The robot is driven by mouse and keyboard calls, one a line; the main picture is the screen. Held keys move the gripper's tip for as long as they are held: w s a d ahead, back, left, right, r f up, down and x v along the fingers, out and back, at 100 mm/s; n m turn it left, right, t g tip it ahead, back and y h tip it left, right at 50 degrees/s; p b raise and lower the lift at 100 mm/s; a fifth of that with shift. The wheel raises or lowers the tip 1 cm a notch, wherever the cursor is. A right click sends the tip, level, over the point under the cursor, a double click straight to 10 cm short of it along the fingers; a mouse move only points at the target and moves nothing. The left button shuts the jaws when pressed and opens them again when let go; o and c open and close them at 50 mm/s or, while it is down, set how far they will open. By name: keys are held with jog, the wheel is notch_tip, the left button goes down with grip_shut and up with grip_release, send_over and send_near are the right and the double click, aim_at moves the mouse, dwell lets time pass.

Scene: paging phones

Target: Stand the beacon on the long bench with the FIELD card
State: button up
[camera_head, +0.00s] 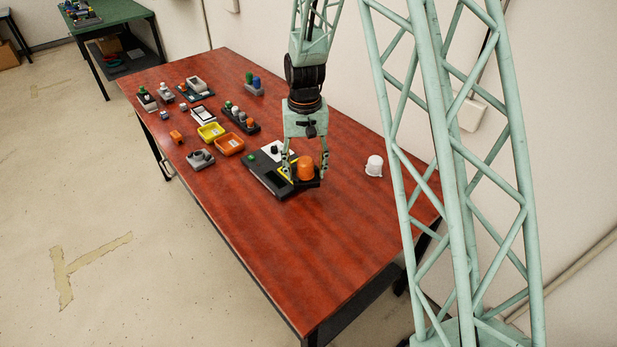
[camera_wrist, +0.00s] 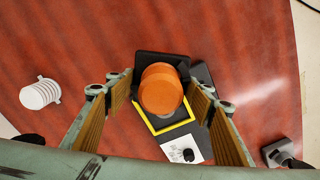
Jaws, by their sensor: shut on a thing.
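The beacon, an orange dome (camera_head: 305,168) on a black square base, is between the fingers of my gripper (camera_head: 307,176). In the wrist view the dome (camera_wrist: 161,89) sits upright between the two ribbed fingers (camera_wrist: 160,108), which are shut on its base. A black panel (camera_head: 266,178) with a yellow-outlined square lies under and beside it. The base overlaps that outline; I cannot tell whether it touches the panel. A white card (camera_wrist: 183,149) with a black knob lies beside the outline. No card reading FIELD is legible.
The red-topped bench (camera_head: 290,260) is clear at its near end. Orange (camera_head: 229,144) and yellow (camera_head: 210,131) trays and several small devices lie toward the far end. A green-topped bench (camera_head: 115,12) stands at the back left.

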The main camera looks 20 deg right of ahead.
jog(key=shift+w+a+n+b, duration=0.25)
jog(key=shift+w+n+b, duration=0.35)
jog(key=shift+n, duration=0.6)
jog(key=shift+r, duration=0.1)
jog(key=shift+a, duration=0.1)
